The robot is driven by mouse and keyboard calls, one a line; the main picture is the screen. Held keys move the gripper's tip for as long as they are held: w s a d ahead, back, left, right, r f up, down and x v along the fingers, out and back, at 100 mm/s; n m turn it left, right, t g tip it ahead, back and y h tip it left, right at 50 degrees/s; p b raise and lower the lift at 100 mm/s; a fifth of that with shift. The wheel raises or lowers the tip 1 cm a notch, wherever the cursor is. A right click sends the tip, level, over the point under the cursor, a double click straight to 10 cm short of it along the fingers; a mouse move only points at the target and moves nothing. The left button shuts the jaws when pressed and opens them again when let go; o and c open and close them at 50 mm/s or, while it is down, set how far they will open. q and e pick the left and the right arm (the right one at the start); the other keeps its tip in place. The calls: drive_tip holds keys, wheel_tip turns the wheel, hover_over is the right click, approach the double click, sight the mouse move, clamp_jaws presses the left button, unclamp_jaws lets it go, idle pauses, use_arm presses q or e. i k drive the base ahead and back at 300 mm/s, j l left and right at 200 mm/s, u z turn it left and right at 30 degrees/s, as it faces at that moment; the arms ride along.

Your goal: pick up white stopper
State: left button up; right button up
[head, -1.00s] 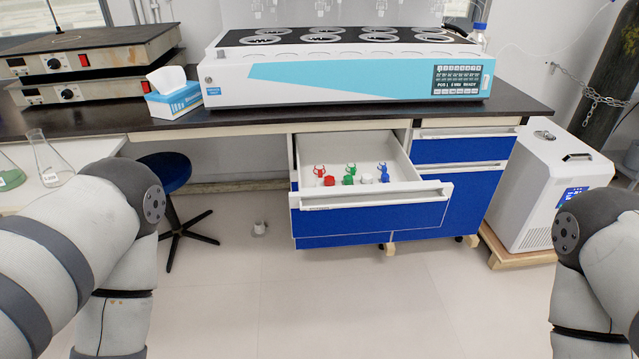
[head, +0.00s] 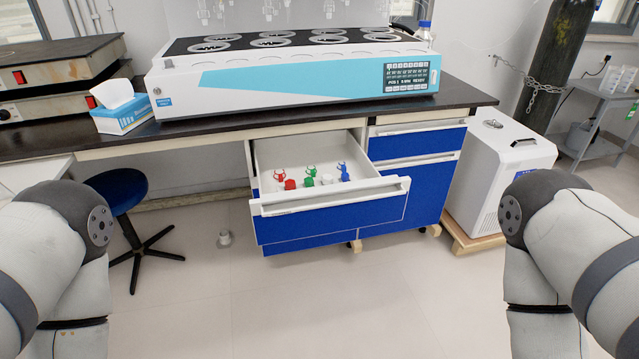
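A small white object that looks like a stopper (head: 224,239) lies on the floor, left of the open drawer and right of the stool. Another small white piece (head: 327,180) sits in the open drawer (head: 330,204), among red, green and blue stoppers and clips. Both are small in the picture and their detail is hard to make out. My two arms come in at the left and right edges. Both grippers are out of view, so their state does not show.
The blue drawer cabinet stands under a dark bench (head: 220,134) carrying the distiller (head: 290,85). A blue stool (head: 122,195) stands at left. A white chiller (head: 494,175) on a wooden base stands at right. The floor in front is clear.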

sight(326, 178)
drive_tip(key=u, duration=1.9)
drive_tip(key=z, duration=2)
drive_tip(key=i+j+z, duration=0.55)
drive_tip(key=i+j, duration=0.1)
